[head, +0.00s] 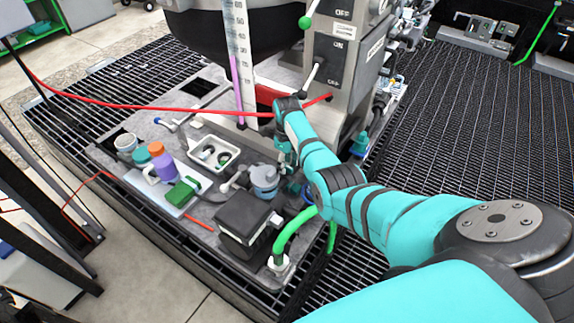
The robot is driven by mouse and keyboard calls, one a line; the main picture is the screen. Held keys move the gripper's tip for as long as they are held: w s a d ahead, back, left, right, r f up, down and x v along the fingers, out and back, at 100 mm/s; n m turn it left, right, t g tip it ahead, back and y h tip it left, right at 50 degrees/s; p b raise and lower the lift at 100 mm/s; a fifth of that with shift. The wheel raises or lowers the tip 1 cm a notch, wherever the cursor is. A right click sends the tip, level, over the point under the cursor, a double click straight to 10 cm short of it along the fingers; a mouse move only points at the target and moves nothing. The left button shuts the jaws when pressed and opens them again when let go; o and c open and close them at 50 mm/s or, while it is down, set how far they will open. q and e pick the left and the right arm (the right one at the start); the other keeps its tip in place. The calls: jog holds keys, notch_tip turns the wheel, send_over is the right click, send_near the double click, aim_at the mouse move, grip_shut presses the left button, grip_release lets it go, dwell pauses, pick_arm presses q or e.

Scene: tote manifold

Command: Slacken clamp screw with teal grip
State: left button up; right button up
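My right arm reaches in from the lower right, and its wrist bends down beside the steel column. My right gripper (286,168) points down below that wrist, above the crowded grey deck. The arm partly hides it, and its fingers are too small and dark to show whether they are open or shut. A small teal grip (359,144) shows at the right foot of the column, apart from the gripper and just beyond my forearm. I cannot tell for sure that it is the clamp screw's grip. My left gripper is out of view.
A grey-lidded fitting (264,178), a black box (246,216) and a green hose (292,232) crowd around the gripper. A white tray (212,153) and bottles on a board (160,192) stand to the left. A red hose (150,107) crosses behind. Open grating lies at right.

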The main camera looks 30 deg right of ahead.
jog(key=shift+w+f, duration=0.1)
jog(key=shift+f, duration=0.4)
jog(key=shift+c, duration=0.3)
grip_shut()
jog(key=shift+r+n, duration=0.1)
jog(key=shift+n, duration=0.2)
